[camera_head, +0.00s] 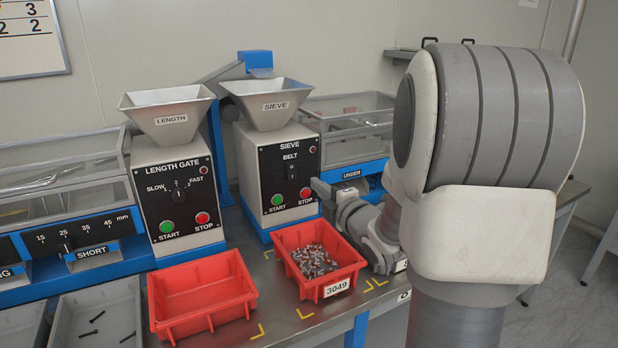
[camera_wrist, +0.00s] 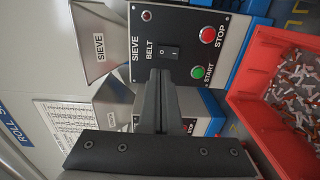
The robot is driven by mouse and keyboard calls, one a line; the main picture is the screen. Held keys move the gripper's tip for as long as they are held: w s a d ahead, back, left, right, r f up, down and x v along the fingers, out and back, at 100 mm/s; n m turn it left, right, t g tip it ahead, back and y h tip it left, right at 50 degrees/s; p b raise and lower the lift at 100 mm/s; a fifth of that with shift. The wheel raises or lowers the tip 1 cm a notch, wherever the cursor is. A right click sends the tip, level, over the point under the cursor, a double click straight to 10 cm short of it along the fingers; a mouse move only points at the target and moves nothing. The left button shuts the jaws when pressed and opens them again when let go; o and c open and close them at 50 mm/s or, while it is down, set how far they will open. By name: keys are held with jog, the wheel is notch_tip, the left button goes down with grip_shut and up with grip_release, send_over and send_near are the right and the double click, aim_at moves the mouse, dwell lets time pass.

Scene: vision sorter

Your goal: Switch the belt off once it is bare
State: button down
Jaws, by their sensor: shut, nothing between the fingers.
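The sieve machine (camera_head: 250,180) has a black panel with a BELT rocker switch (camera_head: 291,172), a green START button (camera_head: 278,199) and a red STOP button (camera_head: 305,193). The wrist view shows the rocker (camera_wrist: 168,52), with STOP (camera_wrist: 207,35) and START (camera_wrist: 197,72) to its right. My gripper (camera_wrist: 160,72) is shut and empty, its tips pointing at the panel just below the rocker in that view. I cannot tell if they touch the panel. In the head view my gripper (camera_head: 318,186) is at the panel's right edge. The belt's surface is not clearly visible.
A red bin labelled 3049 (camera_head: 335,288), holding many small parts, stands before the sieve. An empty red bin (camera_head: 200,318) stands before the length gate (camera_head: 175,190). Clear-sided trays flank the machines.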

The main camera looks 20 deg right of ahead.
jog(key=shift+s+r, duration=0.1)
jog(key=shift+s, duration=1.45)
